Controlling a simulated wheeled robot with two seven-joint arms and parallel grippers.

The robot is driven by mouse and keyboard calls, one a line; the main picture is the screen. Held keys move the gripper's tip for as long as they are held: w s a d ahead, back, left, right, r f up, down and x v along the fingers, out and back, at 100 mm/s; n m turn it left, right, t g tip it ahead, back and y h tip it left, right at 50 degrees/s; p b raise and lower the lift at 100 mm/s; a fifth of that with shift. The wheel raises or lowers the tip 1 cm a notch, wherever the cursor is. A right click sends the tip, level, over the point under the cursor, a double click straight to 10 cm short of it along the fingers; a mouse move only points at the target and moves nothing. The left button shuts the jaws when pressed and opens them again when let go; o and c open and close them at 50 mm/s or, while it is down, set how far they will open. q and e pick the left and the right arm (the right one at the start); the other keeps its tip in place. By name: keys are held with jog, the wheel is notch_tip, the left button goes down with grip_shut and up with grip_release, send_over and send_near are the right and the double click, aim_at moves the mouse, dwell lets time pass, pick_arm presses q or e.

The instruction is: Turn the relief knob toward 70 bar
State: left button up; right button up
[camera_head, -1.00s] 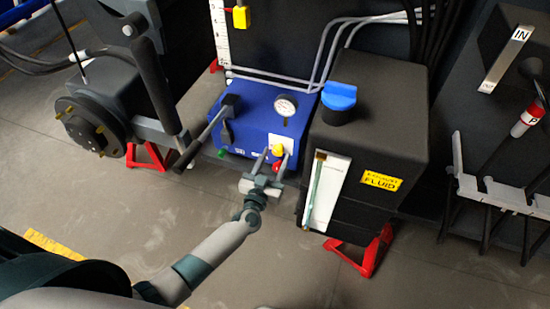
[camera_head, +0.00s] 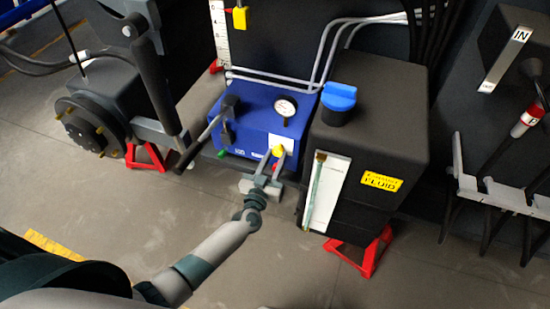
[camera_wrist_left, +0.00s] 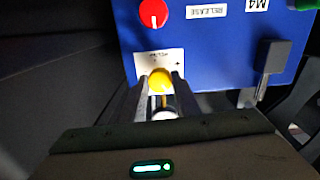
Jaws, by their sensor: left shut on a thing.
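The yellow relief knob (camera_head: 278,150) sits on a white plate at the front right of the blue pump unit (camera_head: 250,120). My left gripper (camera_head: 269,163) is shut on this knob, and its fingers stand on either side of it. In the left wrist view the yellow knob (camera_wrist_left: 159,79) shows between the two fingertips, with a small plus mark on the plate beside it. A round white gauge (camera_head: 285,107) is on top of the unit; its reading is too small to tell. My right gripper is not in view.
A red knob (camera_wrist_left: 153,13) beside a "RELEASE" label is close to the relief knob. A lever (camera_head: 204,137) sticks out at the unit's left. A black fluid tank (camera_head: 380,140) with a blue cap stands close on the right. The floor in front is clear.

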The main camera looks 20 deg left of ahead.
pick_arm(q)
jog(key=shift+n, duration=0.9)
jog(key=n, duration=0.3)
jog(key=shift+d, duration=0.1)
jog(key=n, duration=0.3)
jog(key=shift+b, duration=0.3)
jog(key=n, duration=0.2)
jog(key=shift+n+b, duration=0.3)
jog(key=shift+n, duration=0.9)
jog(key=shift+n+b, duration=0.35)
jog(key=shift+n, duration=0.85)
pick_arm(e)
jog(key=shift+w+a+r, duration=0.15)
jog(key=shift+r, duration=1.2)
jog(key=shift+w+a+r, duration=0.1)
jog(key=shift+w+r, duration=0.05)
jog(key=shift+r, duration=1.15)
